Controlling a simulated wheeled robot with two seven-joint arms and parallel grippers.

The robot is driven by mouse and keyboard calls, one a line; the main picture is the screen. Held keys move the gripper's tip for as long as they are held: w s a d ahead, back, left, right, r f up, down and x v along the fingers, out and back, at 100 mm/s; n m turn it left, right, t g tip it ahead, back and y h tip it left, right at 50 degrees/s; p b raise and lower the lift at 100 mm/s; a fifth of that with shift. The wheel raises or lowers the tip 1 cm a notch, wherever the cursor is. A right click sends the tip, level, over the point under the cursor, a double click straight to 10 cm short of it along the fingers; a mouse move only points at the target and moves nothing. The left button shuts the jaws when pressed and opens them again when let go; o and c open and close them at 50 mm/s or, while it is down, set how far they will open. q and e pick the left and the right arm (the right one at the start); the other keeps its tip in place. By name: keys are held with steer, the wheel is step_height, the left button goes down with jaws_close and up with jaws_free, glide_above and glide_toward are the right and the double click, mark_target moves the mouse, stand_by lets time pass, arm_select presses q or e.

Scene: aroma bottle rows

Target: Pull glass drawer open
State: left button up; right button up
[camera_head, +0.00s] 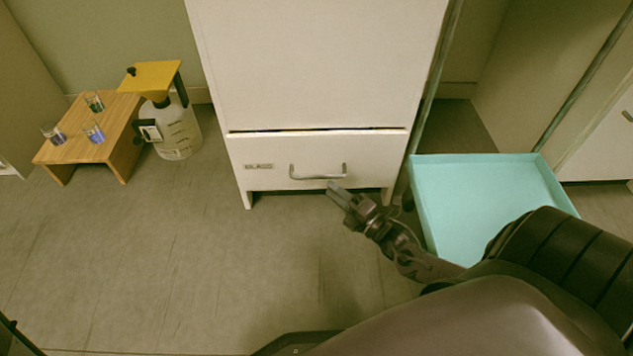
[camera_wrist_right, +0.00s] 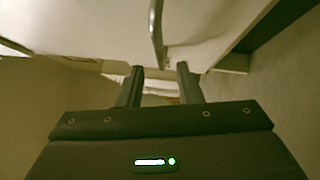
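A white cabinet has a lower drawer (camera_head: 270,178) with a metal bar handle (camera_head: 318,177) and a small label at its left. The drawer front looks flush with the cabinet. My right gripper (camera_head: 335,188) is just below and slightly right of the handle in the head view. In the right wrist view the two fingers (camera_wrist_right: 160,70) are apart with a gap between them. The handle (camera_wrist_right: 157,25) lies just beyond the fingertips, roughly in line with the gap, and not between the fingers. My left gripper is out of view.
A turquoise tray (camera_head: 424,195) stands right of the cabinet, beside my right arm. A small wooden table (camera_head: 112,115) with several glasses and a large bottle (camera_head: 178,135) under a yellow top are at the left. The floor before the cabinet is clear.

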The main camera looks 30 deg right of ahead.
mark_target(316, 176)
steer(key=b+x, duration=0.3)
steer(key=x, duration=0.4)
jaws_close()
